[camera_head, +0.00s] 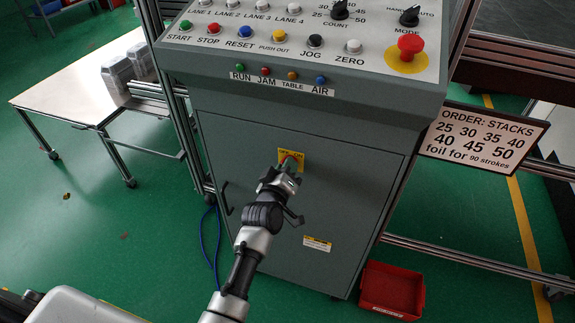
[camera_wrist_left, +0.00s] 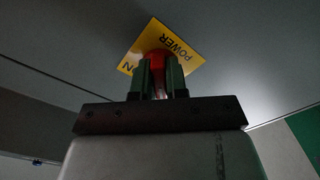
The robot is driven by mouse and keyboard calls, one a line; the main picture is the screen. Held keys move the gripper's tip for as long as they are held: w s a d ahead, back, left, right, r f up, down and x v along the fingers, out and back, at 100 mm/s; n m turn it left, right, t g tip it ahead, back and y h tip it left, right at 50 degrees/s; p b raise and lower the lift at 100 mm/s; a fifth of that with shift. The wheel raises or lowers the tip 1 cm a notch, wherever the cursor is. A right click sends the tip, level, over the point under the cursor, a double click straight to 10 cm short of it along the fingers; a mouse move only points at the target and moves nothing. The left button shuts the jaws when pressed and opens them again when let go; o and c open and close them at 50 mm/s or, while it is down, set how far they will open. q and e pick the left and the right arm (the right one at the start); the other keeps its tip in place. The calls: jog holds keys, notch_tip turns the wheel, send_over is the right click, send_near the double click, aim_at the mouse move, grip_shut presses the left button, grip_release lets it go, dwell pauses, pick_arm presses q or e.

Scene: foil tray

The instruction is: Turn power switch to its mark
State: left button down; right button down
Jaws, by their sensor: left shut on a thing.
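The power switch is a red knob (camera_wrist_left: 158,58) on a yellow plate (camera_head: 298,157) on the front door of the grey-green cabinet. The plate also shows in the left wrist view (camera_wrist_left: 186,53), with the word POWER and part of another label readable. My left gripper (camera_head: 283,173) reaches up to the plate. In the left wrist view its two fingers (camera_wrist_left: 160,78) are shut on the red knob, one on each side. The fingers and wrist hide much of the knob, so its exact angle and the mark are hard to tell. My right gripper is not in view.
Above the door is a sloped control panel (camera_head: 300,50) with several buttons and a red emergency button (camera_head: 410,45). A door handle (camera_head: 226,198) sticks out at the left. A red bin (camera_head: 391,290) stands on the floor at right, and a table (camera_head: 85,82) at left.

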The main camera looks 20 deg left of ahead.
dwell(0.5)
pick_arm(q)
jog(key=c, duration=1.1)
grip_release()
jog(key=shift+c, duration=0.2)
jog(key=s+b, duration=0.1)
jog(key=s, duration=0.9)
jog(key=shift+s+a, duration=0.2)
jog(key=shift+s, duration=0.2)
